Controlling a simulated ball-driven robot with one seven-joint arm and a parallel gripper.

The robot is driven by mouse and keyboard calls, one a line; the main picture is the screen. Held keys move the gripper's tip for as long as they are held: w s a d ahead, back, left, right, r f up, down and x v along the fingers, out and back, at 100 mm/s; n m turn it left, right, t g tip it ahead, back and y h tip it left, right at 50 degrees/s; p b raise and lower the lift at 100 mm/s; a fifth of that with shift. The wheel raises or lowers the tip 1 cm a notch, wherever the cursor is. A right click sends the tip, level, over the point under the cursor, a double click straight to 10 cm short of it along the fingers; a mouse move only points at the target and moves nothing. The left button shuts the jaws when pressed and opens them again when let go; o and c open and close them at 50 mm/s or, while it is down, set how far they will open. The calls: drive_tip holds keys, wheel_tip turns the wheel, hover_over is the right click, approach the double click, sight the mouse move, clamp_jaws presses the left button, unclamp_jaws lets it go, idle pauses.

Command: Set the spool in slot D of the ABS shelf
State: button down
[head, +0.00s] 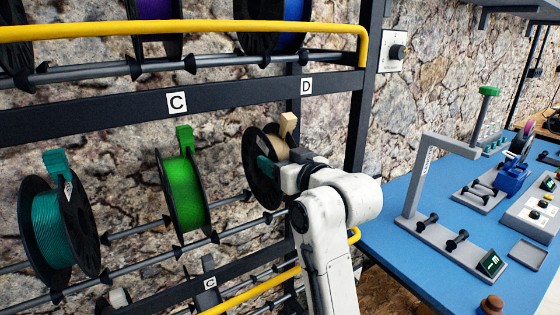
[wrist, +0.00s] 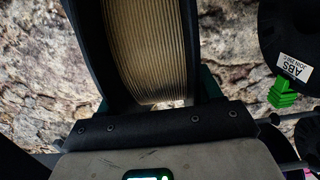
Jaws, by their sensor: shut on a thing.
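The spool (head: 256,179) has black flanges and beige filament, with a beige clip (head: 288,124) on top. It is upright on the right of the middle shelf row, below and slightly left of the D label (head: 306,86). My gripper (head: 270,166) is shut on it from the front right, and its teal finger shows against the flange. In the wrist view the beige winding (wrist: 146,50) fills the space between the fingers. My arm hides the spool's lower right side, so I cannot tell whether it touches the rails.
A green spool (head: 184,192) stands close left of it, and a teal spool (head: 50,229) further left. The C label (head: 177,102) is on the dark beam above. A yellow rail (head: 180,28) crosses higher up. A blue workbench (head: 400,266) with fixtures stands right of the shelf post (head: 364,100).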

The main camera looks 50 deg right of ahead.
drive_tip(key=shift+c, duration=2.3)
unclamp_jaws()
drive_tip(key=shift+r, duration=0.1)
drive_tip(key=o, duration=0.3)
drive_tip(key=shift+o, duration=0.2)
drive_tip(key=shift+f, duration=0.2)
drive_tip(key=r+p+v, duration=0.1)
drive_tip(key=p+v, duration=0.2)
drive_tip(key=v, duration=0.5)
drive_tip(key=shift+s+p, duration=0.2)
drive_tip(key=shift+p, duration=0.1)
drive_tip(key=shift+s+a+p, duration=0.1)
drive_tip(key=shift+p, duration=0.45)
